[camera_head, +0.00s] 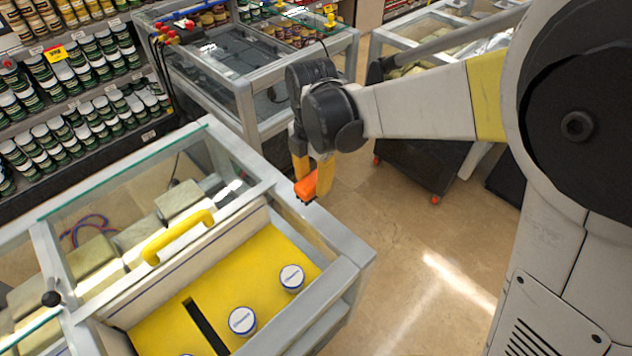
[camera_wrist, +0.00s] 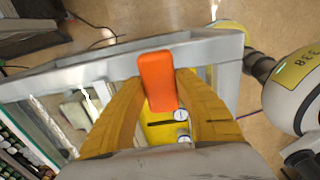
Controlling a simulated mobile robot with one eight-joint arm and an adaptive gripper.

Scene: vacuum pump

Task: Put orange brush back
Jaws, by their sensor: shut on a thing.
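My gripper (camera_head: 313,177) has yellow fingers and is shut on the orange brush (camera_head: 307,186). It holds the brush above the far right corner of the grey-framed case, and the fingers point down. In the wrist view the orange brush (camera_wrist: 158,82) sits between the two yellow fingers (camera_wrist: 160,100), with its orange block facing the camera. The brush's bristles cannot be made out. The case has a yellow panel (camera_head: 270,262) with a dark narrow slot (camera_head: 207,327) and round white-topped jars (camera_head: 291,277). The slot also shows small in the wrist view (camera_wrist: 160,123).
A yellow handle (camera_head: 178,236) stands on the case beside a glass top (camera_head: 120,205). Another glass-topped case (camera_head: 240,75) stands behind. Shelves of jars (camera_head: 75,90) line the left. Open floor (camera_head: 420,240) lies to the right of the case.

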